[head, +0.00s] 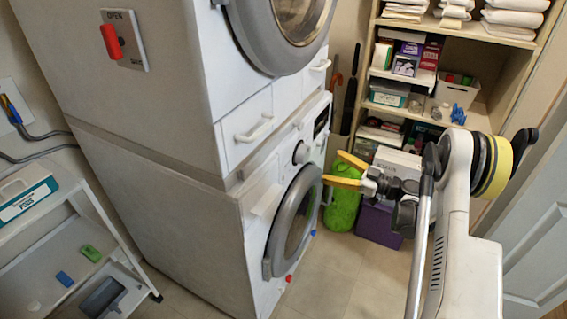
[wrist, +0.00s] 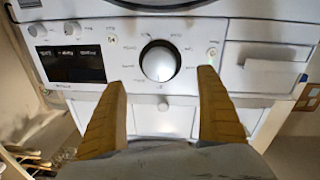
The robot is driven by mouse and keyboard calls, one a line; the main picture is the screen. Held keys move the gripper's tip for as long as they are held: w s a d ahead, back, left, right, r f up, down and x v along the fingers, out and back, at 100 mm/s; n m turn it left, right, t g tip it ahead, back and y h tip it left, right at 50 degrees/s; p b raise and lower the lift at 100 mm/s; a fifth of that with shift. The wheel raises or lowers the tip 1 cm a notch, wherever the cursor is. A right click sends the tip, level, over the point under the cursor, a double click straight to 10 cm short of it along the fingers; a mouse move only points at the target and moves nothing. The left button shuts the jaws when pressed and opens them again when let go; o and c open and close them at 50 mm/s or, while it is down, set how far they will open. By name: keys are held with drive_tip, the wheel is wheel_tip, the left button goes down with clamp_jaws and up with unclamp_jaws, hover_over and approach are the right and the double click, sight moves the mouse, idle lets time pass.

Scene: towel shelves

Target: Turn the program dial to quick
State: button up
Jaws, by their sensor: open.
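The program dial is a round silver-white knob (head: 301,153) on the control panel of the lower white washer (head: 262,190). In the wrist view the dial (wrist: 160,61) is near the middle, with printed labels around it too small to read. Which label it points to I cannot tell. My gripper (head: 332,166) has two yellow fingers, spread apart and empty, in front of the panel and to the right of the dial in the head view. In the wrist view the gripper (wrist: 161,78) has its fingertips either side of the dial and below it, with no visible contact.
A dark display (wrist: 70,63) is left of the dial in the wrist view, a drawer front (wrist: 275,75) right. The round washer door (head: 293,222) is below the dial in the head view. A green bag (head: 342,208) and purple box (head: 377,225) stand behind my gripper.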

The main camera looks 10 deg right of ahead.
sight(307, 157)
drive_tip(key=b+x, duration=0.3)
drive_tip(key=x, duration=0.6)
drive_tip(key=shift+w+a+f, duration=0.15)
drive_tip(key=shift+w, duration=0.05)
drive_tip(key=shift+w+a, duration=0.4)
drive_tip(key=c, duration=1.2)
